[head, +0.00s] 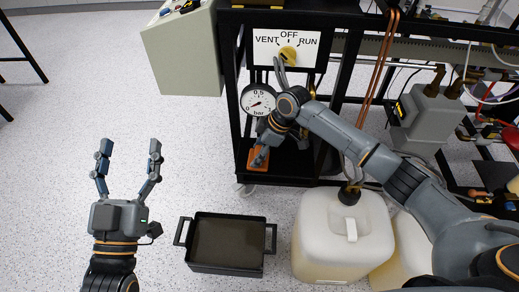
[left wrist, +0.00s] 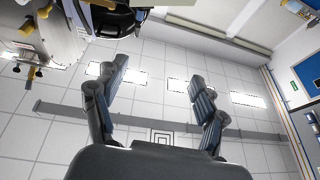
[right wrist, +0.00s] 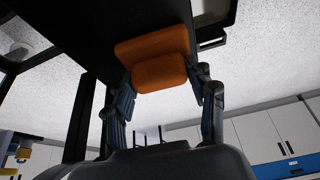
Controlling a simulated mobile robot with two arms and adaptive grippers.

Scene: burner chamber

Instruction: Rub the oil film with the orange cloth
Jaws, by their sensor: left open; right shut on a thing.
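The orange cloth (head: 258,164) is a small thick pad low in the black rig frame, by the front of its dark lower shelf. In the right wrist view the cloth (right wrist: 155,58) sits between the fingers. My right gripper (head: 262,152) is shut on it from above. I cannot tell whether the cloth touches the shelf. No oil film stands out clearly; the arm and cloth hide part of the shelf. My left gripper (head: 128,165) is open and empty over the floor at left; its spread fingers also show in the left wrist view (left wrist: 160,100).
A black two-handled tray (head: 228,270) with a dull brown inside stands on the floor. Pale jerrycans (head: 342,250) stand to its right. A gauge (head: 258,101) and a VENT/OFF/RUN dial (head: 288,53) are on the rig, close to my right arm.

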